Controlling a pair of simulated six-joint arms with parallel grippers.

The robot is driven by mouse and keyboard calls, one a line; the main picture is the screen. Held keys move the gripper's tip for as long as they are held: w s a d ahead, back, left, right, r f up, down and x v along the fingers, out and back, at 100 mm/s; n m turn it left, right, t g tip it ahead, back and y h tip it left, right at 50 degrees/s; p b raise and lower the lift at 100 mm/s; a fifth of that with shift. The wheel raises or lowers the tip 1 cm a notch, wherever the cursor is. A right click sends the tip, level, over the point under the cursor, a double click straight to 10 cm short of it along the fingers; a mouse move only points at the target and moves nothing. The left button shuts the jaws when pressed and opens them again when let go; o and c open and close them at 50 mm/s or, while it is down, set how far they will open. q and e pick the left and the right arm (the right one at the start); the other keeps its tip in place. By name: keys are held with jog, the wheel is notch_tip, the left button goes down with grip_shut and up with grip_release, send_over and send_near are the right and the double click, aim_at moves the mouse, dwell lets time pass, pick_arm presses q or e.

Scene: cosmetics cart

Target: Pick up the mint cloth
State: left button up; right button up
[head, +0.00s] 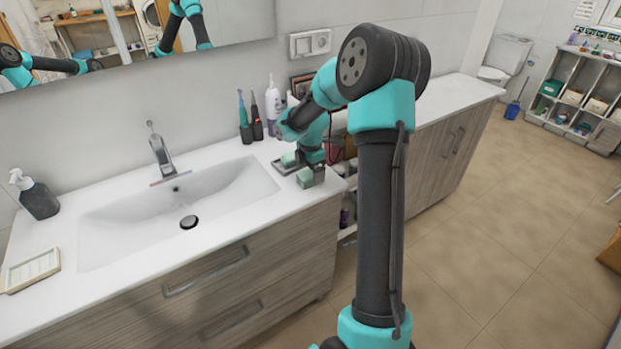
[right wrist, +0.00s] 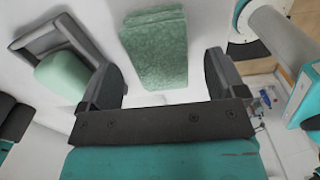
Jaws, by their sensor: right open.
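The mint cloth (right wrist: 155,45) is a folded, textured pad lying on the white counter. In the right wrist view it lies ahead of and between the two fingers of my right gripper (right wrist: 160,78), which is open with nothing clamped in it. In the head view the cloth (head: 305,178) is at the counter's right end, beside my right gripper (head: 308,168), whose arm partly hides that area.
A grey tray (right wrist: 42,38) holding another mint piece (right wrist: 64,77) sits just left of the cloth. Toothbrushes (head: 245,118) and a white bottle (head: 272,100) stand behind. The sink (head: 180,210), a dark soap dispenser (head: 38,198) and a cream soap dish (head: 32,269) are left.

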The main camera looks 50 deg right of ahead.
notch_tip(320, 180, down, 2)
jog(key=shift+f, duration=0.15)
dwell(0.4)
jog(key=c, duration=1)
